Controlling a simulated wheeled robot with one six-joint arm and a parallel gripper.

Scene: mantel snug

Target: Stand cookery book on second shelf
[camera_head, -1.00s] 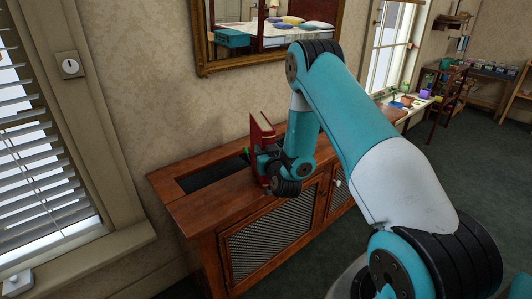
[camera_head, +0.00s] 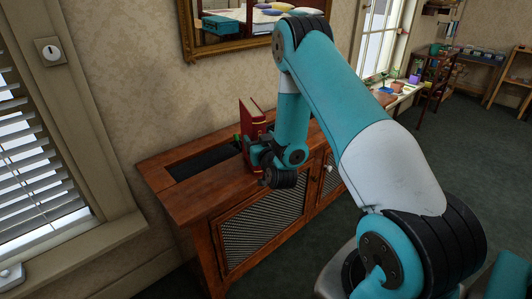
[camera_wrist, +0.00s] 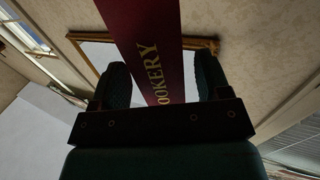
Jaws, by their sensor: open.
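The cookery book (camera_head: 251,120) is dark red and stands upright on the wooden cabinet (camera_head: 193,198), close to the wall. In the wrist view its red spine (camera_wrist: 148,40) shows gold lettering, partly cut off as "OOKERY". My gripper (camera_head: 257,151) is at the book's lower part. In the wrist view the two dark fingers of my gripper (camera_wrist: 162,82) are open, one on each side of the spine. I cannot tell whether either finger touches the book. The book's foot is partly hidden by my gripper. I cannot make out which shelf is the second one.
The cabinet top has a dark recessed grille (camera_head: 200,163) left of the book. A gold-framed mirror (camera_head: 190,40) hangs above. A window with blinds (camera_head: 35,170) is at left. A desk and chair (camera_head: 437,82) stand far right, with open dark floor (camera_head: 480,165) before them.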

